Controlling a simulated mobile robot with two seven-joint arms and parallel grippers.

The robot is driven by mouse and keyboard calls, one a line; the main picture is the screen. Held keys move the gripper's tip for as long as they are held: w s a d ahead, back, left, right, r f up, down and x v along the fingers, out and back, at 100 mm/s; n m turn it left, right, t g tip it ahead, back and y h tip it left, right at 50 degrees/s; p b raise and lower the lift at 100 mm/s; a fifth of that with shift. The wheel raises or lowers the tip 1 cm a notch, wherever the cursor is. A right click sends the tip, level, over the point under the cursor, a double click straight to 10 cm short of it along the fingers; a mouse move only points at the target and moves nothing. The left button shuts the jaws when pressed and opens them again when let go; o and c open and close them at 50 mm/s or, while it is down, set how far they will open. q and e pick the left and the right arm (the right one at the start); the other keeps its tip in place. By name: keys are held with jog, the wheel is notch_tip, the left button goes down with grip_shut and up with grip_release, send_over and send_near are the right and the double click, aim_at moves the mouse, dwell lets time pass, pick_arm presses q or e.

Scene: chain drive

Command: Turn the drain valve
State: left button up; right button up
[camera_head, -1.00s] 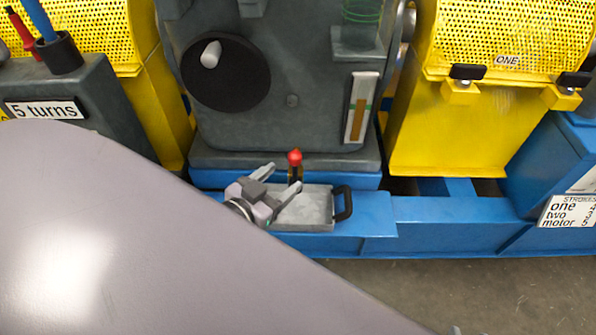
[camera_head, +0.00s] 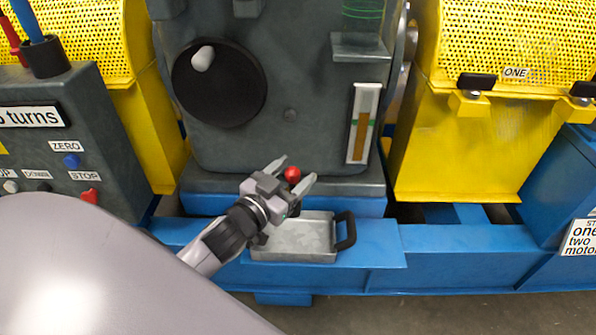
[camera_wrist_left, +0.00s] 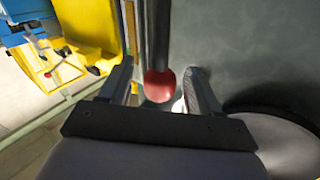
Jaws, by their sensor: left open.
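The drain valve shows as a red knob (camera_head: 292,174) low on the front of the grey gearbox housing (camera_head: 290,140). My left gripper (camera_head: 297,172) is open, with one finger on either side of the red knob. In the left wrist view the red knob (camera_wrist_left: 159,85) lies between the two open fingers (camera_wrist_left: 160,88), and a dark bar runs up from it. I cannot tell whether a finger touches it. The valve's lower part is hidden behind the gripper in the head view. My right gripper is not in view.
A grey metal tray (camera_head: 290,252) with a dark handle (camera_head: 346,231) sits on the blue base below the gripper. A black handwheel (camera_head: 225,95) is above left. Yellow perforated guards (camera_head: 440,150) stand at both sides. A control box (camera_head: 60,150) is at the left.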

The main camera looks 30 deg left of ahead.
pick_arm(q)
jog(key=shift+w, duration=0.95)
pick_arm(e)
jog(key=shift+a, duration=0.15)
